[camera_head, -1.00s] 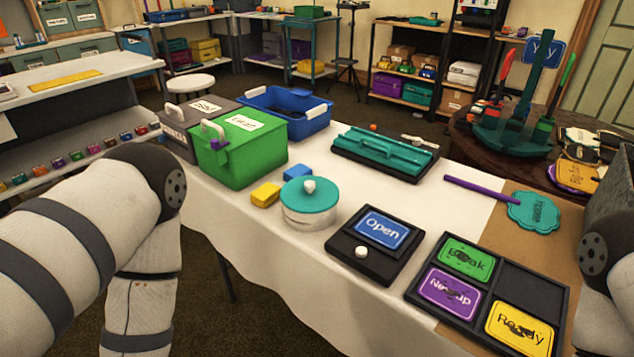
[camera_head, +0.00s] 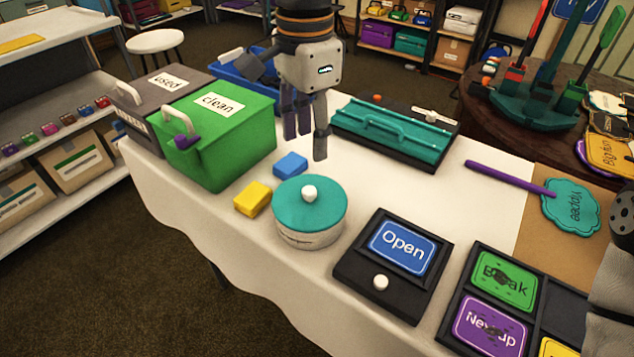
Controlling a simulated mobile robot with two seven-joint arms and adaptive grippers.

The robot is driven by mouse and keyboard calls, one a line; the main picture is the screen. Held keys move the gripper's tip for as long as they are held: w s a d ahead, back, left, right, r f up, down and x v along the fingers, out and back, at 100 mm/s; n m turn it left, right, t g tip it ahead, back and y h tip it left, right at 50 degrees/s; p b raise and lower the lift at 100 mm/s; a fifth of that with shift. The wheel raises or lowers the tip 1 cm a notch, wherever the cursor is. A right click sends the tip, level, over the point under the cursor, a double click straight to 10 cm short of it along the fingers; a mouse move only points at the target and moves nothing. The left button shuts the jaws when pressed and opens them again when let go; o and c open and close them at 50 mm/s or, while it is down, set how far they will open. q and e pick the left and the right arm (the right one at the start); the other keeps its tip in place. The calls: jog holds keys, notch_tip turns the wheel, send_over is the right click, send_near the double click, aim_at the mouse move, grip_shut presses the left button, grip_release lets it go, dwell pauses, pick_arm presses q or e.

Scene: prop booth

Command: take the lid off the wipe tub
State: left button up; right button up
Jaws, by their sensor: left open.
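The wipe tub (camera_head: 309,237) is a round white tub on the white-covered table. Its teal lid (camera_head: 290,208) is on top, with a white knob (camera_head: 309,193) in the middle. My left gripper (camera_head: 305,145) hangs fingers down above and behind the tub, in front of the teal tray. Its fingers are apart with nothing between them, and it is not touching the lid. Only a part of my right arm shows at the right edge; its gripper is out of view.
A blue block (camera_head: 290,165) and a yellow block (camera_head: 253,198) lie left of the tub. A green box (camera_head: 222,150) stands farther left. A black stand with an "Open" card (camera_head: 401,246) is to the right. A teal caddy (camera_head: 390,136) lies behind.

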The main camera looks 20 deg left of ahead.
aim_at(309, 190)
pick_arm(q)
jog(key=f, duration=0.6)
jog(key=s+f, duration=0.1)
jog(key=f, duration=0.2)
jog(key=shift+d+f, duration=0.1)
jog(key=shift+f, duration=0.2)
jog(key=shift+w+f, duration=0.2)
jog(key=shift+f, duration=0.15)
grip_shut()
